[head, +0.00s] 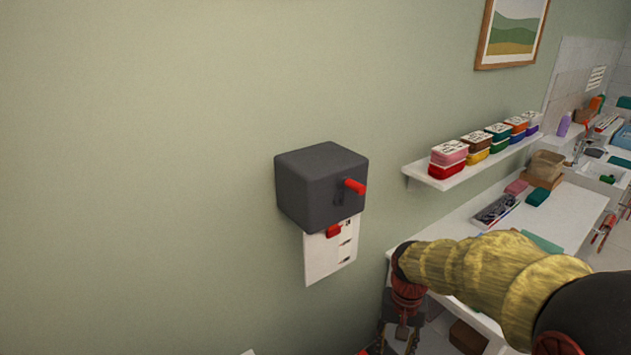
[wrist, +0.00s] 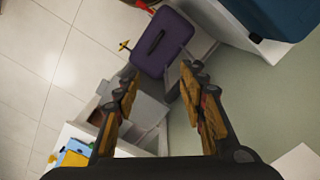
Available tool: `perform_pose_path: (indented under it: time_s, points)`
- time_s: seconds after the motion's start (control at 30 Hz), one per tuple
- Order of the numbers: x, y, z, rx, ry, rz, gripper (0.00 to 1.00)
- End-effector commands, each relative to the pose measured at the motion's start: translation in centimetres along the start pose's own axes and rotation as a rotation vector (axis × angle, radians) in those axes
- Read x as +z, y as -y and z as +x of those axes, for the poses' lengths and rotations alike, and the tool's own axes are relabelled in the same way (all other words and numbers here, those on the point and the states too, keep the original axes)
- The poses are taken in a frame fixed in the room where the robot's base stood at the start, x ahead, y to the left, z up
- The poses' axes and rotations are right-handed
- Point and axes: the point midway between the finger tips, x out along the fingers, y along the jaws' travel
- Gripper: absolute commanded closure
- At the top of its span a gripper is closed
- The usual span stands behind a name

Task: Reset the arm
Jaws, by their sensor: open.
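My arm, in a yellow sleeve, reaches in from the lower right of the head view. My gripper (head: 396,345) hangs down at the bottom edge of that view, partly cut off, in front of the white counter. In the wrist view my gripper (wrist: 158,72) has its two yellow-brown fingers spread apart, with nothing held between them. A purple box with a dark slot (wrist: 162,45) shows beyond the fingertips, apart from them as far as I can tell.
A dark grey wall box (head: 315,190) with a red lever (head: 354,186) is left of my arm, above a white panel (head: 330,255). A shelf (head: 420,177) holds several colored containers. The white counter (head: 575,215) runs along the right. The wall on the left is bare.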

Motion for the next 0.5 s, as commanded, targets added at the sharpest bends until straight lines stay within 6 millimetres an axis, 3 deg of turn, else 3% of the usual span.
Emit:
perform_pose_path:
  time_s: [0.2, 0.5]
  points:
    - [6.3, -1.9, -4.5, -0.021, -0.104, -0.172, 0.59]
    - [14.0, -4.1, -8.1, -0.040, -0.290, -0.282, 0.59]
